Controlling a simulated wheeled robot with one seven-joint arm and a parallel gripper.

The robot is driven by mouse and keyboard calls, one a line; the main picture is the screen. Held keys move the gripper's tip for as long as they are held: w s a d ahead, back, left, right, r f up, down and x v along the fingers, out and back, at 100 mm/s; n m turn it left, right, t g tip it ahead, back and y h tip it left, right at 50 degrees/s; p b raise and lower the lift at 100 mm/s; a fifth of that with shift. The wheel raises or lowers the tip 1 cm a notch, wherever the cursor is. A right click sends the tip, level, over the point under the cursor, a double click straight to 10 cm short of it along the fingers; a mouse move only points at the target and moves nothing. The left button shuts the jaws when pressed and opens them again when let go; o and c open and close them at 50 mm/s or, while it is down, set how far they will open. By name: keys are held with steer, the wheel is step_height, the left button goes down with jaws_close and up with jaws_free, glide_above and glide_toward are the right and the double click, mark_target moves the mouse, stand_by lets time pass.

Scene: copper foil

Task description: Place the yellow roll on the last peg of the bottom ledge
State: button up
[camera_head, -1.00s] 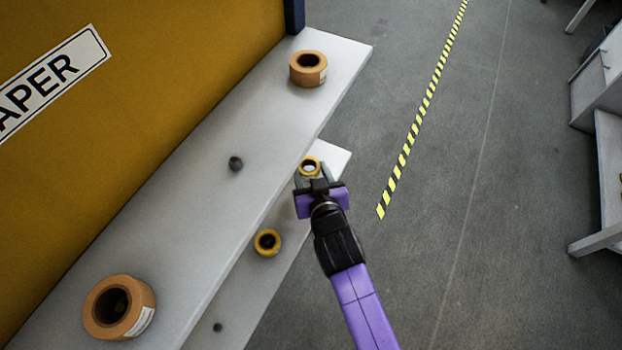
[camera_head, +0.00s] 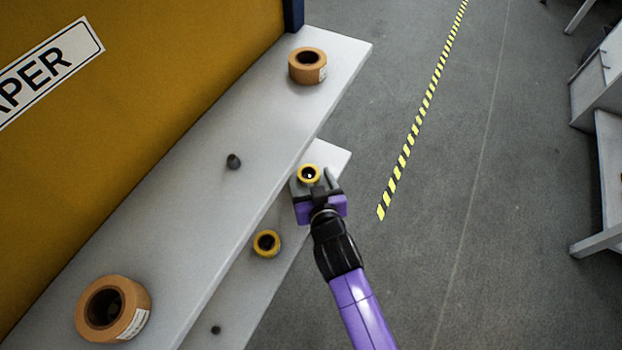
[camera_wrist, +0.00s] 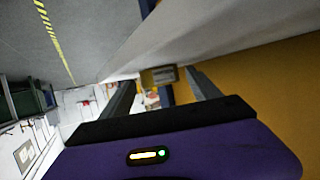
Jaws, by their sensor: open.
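A small yellow roll (camera_head: 309,174) is at the far end of the bottom ledge (camera_head: 334,160) in the head view. A small pale spot shows inside its dark hole; I cannot tell if this is the peg. My gripper (camera_head: 317,180) is open around or just beside this roll, one finger on its right and the other partly covered by it. In the wrist view the fingers (camera_wrist: 160,92) are spread, and the roll cannot be made out between them. A second yellow roll (camera_head: 266,243) sits nearer on the same ledge.
The upper ledge (camera_head: 230,200) overhangs the bottom one. It carries a brown roll (camera_head: 307,66) at the far end, another brown roll (camera_head: 113,308) near, and a bare peg (camera_head: 233,161) between. A bare peg (camera_head: 216,330) stands nearest on the bottom ledge. Open floor lies right.

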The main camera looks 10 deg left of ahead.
steer(key=shift+r, duration=0.1)
steer(key=p+v, duration=0.2)
steer(key=v, duration=1)
steer(key=s+d+f, duration=0.1)
steer(key=s+d, duration=0.6)
steer(key=d, duration=0.1)
steer(key=s+d+r+m+h, duration=0.1)
steer(key=s+d+r, duration=0.3)
steer(key=s, duration=0.3)
steer(key=s+d+r+m+t+h, duration=0.1)
steer(key=s+d+r+h, duration=0.1)
steer(key=s+d+r, duration=0.3)
steer(key=s+d+r+m+t+h, duration=0.1)
steer(key=s+d+r, duration=0.3)
steer(key=s, duration=0.5)
steer(key=shift+d+r+m+h, duration=0.4)
steer(key=shift+r+m, duration=0.05)
steer(key=shift+m, duration=0.15)
